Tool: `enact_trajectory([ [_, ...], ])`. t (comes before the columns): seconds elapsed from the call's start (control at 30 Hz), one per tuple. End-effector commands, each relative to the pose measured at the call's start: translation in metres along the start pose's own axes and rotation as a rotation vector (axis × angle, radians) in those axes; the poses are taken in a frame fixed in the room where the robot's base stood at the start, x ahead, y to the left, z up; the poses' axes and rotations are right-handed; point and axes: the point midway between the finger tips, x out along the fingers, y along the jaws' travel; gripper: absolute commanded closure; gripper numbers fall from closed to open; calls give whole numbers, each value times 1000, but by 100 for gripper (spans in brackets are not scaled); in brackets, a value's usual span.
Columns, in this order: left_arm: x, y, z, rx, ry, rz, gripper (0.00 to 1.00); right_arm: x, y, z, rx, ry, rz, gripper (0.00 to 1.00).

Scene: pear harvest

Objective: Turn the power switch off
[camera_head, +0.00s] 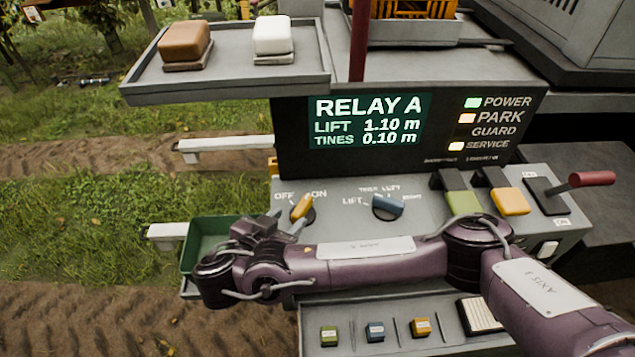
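The power switch (302,207) is an orange rotary knob on the grey control panel, between the labels OFF and ON. Its upper end leans right, toward ON. My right gripper (287,219) is just below and left of the knob, at the end of my purple arm. Its two grey fingers look spread apart, with nothing seen between them. I cannot tell whether a finger touches the knob. The POWER lamp (473,102) on the display glows green. My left gripper is not in view.
A blue rotary knob (388,207) sits right of the power switch. Further right are a green rocker (463,203), a yellow rocker (511,201) and a red-handled lever (590,179). The RELAY A display (367,120) stands behind. A green bin (205,236) is at the left.

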Motion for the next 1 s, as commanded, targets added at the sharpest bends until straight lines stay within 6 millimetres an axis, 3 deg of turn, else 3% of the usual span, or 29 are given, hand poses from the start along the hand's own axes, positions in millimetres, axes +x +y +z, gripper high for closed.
enact_trajectory([
  [0.17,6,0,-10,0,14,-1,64,3,0,1,3,8,0,60],
  [0.4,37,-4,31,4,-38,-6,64,20,0,7,5,6,2,60],
  [0.53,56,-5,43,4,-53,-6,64,31,0,6,6,7,2,60],
  [0.6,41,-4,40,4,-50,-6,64,41,1,-4,2,10,6,60],
  [0.87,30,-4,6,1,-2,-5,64,73,0,-3,2,8,2,60],
  [1.0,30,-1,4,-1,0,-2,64,78,0,-2,2,7,1,60],
])
